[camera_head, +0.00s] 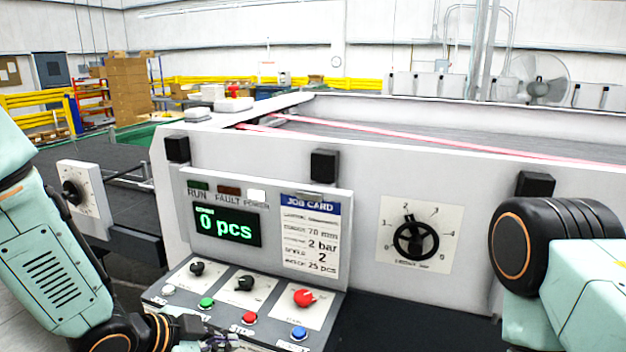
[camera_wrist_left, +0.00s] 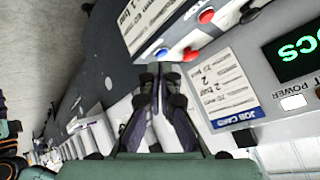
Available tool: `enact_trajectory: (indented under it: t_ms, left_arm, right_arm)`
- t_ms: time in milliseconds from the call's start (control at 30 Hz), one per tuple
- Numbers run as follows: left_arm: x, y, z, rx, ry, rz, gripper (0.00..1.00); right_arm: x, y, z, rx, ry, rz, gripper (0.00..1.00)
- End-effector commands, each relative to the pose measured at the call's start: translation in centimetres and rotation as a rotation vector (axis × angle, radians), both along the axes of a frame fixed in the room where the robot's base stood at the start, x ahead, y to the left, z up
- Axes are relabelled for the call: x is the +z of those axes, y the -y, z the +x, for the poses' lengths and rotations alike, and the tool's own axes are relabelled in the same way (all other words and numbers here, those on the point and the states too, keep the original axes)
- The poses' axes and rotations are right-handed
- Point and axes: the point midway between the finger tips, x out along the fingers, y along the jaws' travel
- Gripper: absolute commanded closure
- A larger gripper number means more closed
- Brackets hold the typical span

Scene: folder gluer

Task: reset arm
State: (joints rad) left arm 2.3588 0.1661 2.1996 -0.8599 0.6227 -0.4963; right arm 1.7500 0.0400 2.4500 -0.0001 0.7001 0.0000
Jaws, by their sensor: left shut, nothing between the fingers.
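My left arm (camera_head: 45,255) comes in from the left, and its gripper (camera_head: 222,341) is low at the front edge of the control panel (camera_head: 165,289). In the left wrist view the two dark fingers of the left gripper (camera_wrist_left: 160,72) lie together, shut and empty, with the panel and job card beyond them. My right arm (camera_head: 565,265) shows at the right edge; its gripper is out of view.
The display (camera_head: 228,225) reads 0 pcs, beside the job card (camera_head: 310,235). The panel carries knobs and green (camera_head: 206,303), red (camera_head: 249,318) and blue (camera_head: 299,333) buttons. A pressure dial (camera_head: 416,238) is on the machine wall. A side dial (camera_head: 75,192) stands near my left arm.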

Motion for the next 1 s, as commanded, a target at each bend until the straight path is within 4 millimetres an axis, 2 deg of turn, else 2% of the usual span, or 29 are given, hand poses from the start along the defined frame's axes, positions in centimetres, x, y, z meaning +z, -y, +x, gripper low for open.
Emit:
enact_trajectory:
  t_ms: [67, 167, 367, 567, 700, 1000]
  left_arm:
    - [-0.5, -0.3, -0.2, 0.095, -0.045, -0.044, 1.0]
    - [-2.7, -0.9, -1.0, 0.228, -0.12, -0.101, 1.0]
    - [-10.0, -2.5, -4.3, 0.517, -0.3, -0.186, 1.0]
    - [-19.2, -4.4, -9.8, 0.813, -0.483, -0.213, 1.0]
    - [-25.3, -5.7, -14.4, 0.988, -0.59, -0.19, 1.0]
    - [-35.9, -7.5, -24.5, 1.198, -0.764, -0.056, 1.0]
  right_arm:
    - [-0.2, 0.0, 0.0, 0.0, 0.0, 0.0, 0.6]
    - [-1.1, 0.0, 0.0, 0.0, 0.0, 0.0, 0.6]
    - [-4.3, 0.0, 0.0, 0.0, 0.0, 0.0, 0.6]
    - [-8.6, 0.0, 0.0, 0.0, 0.0, 0.0, 0.6]
    - [-11.6, 0.0, 0.0, 0.0, 0.0, 0.0, 0.6]
    - [-17.8, 0.1, 0.0, 0.0, 0.0, 0.0, 0.6]
